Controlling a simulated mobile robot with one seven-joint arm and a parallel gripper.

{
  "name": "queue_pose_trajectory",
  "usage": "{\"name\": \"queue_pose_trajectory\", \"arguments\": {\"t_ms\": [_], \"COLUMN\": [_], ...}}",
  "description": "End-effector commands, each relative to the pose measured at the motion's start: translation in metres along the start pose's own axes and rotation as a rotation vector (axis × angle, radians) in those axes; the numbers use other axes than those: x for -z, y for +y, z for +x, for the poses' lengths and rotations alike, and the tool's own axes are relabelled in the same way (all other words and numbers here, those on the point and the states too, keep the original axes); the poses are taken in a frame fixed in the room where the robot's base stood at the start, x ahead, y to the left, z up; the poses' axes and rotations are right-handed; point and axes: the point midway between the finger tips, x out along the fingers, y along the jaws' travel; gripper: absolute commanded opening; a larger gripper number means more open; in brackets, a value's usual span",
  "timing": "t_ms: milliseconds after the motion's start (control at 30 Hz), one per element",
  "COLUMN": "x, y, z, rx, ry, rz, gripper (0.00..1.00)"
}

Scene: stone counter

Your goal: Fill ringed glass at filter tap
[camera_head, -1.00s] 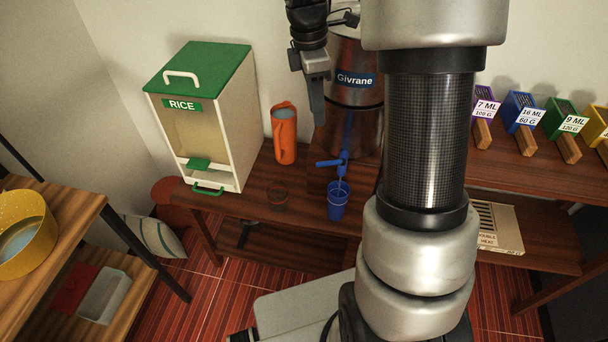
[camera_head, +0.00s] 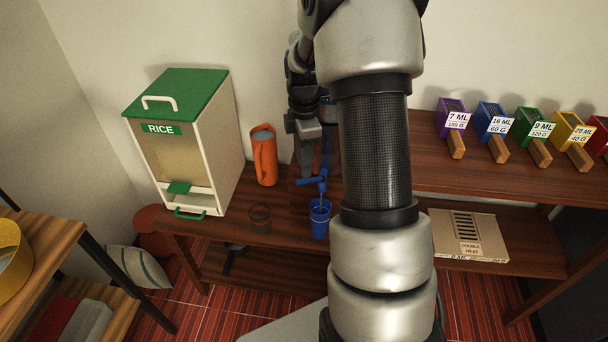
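The blue filter tap (camera_head: 316,183) sticks out from the front of the filter tank, which my arm mostly hides. A blue cup (camera_head: 320,220) stands upright on the wooden counter directly below the spout. A thin pale line shows between spout and cup; I cannot tell surely that it is water. A clear, dark-looking glass (camera_head: 260,219) stands on the counter left of the cup. At this size I cannot tell which vessel bears the ring. My gripper (camera_head: 305,168) points down just above the tap's handle, holding nothing visible. Whether its fingers are parted or they touch the handle is unclear.
An orange jug (camera_head: 264,157) stands behind the glass. A rice dispenser (camera_head: 185,145) stands at left. Several coloured boxes with wooden handles, such as a blue one (camera_head: 490,122), line the right shelf. A cardboard box (camera_head: 468,234) lies on the lower right shelf.

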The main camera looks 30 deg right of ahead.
Motion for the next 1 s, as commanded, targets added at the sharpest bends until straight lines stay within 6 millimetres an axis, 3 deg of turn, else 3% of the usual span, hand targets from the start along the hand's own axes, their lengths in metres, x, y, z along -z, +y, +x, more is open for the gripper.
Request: {"name": "queue_pose_trajectory", "arguments": {"t_ms": [100,300,667,833,1000], "x": [0.000,0.000,0.000,0.000,0.000], "y": [-0.001,0.000,0.000,0.000,0.000], "z": [0.023,0.043,0.047,0.047,0.047], "rx": [0.003,0.001,0.000,0.000,0.000], "ry": [0.000,-0.001,-0.001,-0.001,-0.001], "rz": [-0.001,0.000,0.000,0.000,0.000], "gripper": [0.30,0.30,0.30,0.01,0.00]}}
